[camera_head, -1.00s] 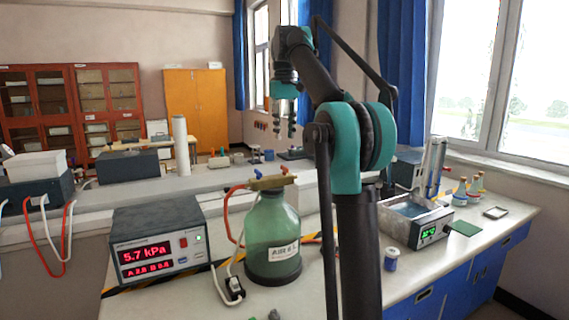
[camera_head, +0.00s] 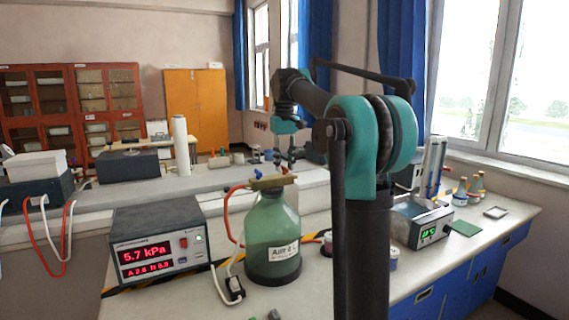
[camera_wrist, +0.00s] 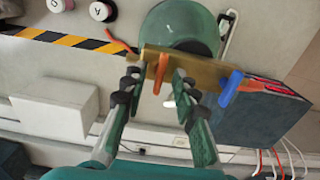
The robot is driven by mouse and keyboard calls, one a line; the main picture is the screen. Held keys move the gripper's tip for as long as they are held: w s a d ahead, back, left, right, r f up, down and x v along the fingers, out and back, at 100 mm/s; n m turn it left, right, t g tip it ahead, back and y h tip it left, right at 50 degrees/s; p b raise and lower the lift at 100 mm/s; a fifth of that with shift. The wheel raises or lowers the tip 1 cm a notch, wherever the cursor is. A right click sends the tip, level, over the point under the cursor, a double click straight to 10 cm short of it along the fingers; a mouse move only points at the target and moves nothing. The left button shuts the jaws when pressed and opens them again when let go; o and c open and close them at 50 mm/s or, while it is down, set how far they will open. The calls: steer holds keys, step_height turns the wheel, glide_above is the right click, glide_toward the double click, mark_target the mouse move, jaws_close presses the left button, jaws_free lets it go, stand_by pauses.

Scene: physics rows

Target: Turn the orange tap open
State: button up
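The orange tap (camera_wrist: 160,73) is a small handle on a brass bar across the top of a green glass bottle (camera_head: 272,240). It also shows in the head view (camera_head: 284,169). In the wrist view it lies between the two fingers of my gripper (camera_wrist: 156,80), which are apart, one on each side. I cannot tell whether either finger touches it. A blue tap (camera_wrist: 231,88) is on the same bar (camera_wrist: 205,74), to the right of the fingers. In the head view my gripper (camera_head: 284,157) is just above the bar, small and partly unclear.
A pressure readout box (camera_head: 158,243) stands left of the bottle. A black switch block (camera_head: 235,288) with white cable lies in front. A heating bath (camera_head: 422,222) stands to the right, with two small spools between. A red hose (camera_head: 227,205) loops beside the bottle.

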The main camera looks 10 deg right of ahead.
steer(key=shift+c, duration=0.2)
jaws_close()
steer(key=shift+n, duration=0.4)
steer(key=n, duration=1.1)
steer(key=shift+n, duration=0.4)
steer(key=n, duration=0.5)
steer(key=shift+n, duration=0.3)
steer(key=shift+o, duration=0.2)
jaws_free()
